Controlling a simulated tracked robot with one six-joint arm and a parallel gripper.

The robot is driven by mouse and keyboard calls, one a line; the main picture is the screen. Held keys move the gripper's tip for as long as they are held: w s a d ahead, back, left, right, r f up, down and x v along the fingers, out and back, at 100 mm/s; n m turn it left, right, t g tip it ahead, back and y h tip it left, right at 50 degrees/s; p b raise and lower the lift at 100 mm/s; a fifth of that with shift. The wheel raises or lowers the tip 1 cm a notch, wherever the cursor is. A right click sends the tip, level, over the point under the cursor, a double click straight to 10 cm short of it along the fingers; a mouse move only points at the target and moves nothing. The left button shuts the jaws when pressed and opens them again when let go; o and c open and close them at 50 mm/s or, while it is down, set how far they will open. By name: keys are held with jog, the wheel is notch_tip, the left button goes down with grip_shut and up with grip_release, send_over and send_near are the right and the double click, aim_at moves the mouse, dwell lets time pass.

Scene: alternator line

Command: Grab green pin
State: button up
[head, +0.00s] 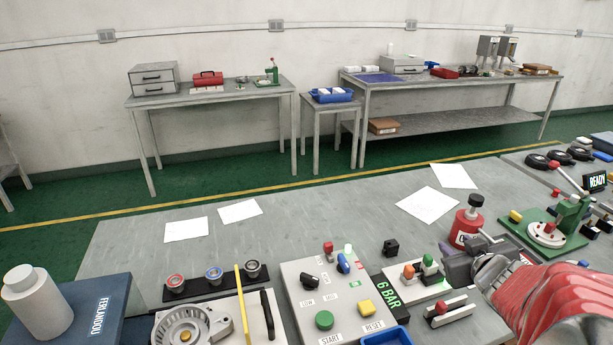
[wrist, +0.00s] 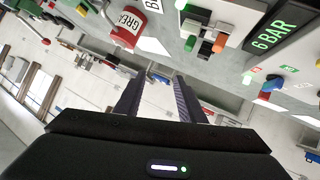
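The green pin (head: 429,262) stands upright in a white block (head: 418,284), to the right of an orange pin (head: 408,271). In the wrist view, which is turned over, the green pin (wrist: 190,42) shows above the fingers, near the orange pin (wrist: 220,42). My gripper (head: 482,243) is to the right of the white block in the head view, at the end of the red-sleeved arm. In the wrist view, the dark fingers of my gripper (wrist: 159,82) are apart, with nothing between them. The gripper is apart from the pin.
A red grease can (head: 466,226) stands close behind my gripper. A control panel (head: 322,290) with buttons and a "6 BAR" display (head: 389,291) lie left of the block. A black cube (head: 391,247) sits behind it. A green press (head: 560,222) stands at right. The table's back left is mostly clear.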

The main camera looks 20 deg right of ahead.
jog(key=s+a+f+t+y, duration=0.2)
jog(key=s+f+y, duration=0.2)
jog(key=s, duration=0.3)
jog(key=shift+s+f, duration=0.15)
jog(key=shift+f, duration=0.05)
send_near(431, 260)
jog(key=x, duration=0.3)
jog(key=shift+w+f, duration=0.3)
jog(key=shift+w, duration=0.3)
jog(key=shift+x, duration=2.65)
jog(key=shift+d, duration=0.15)
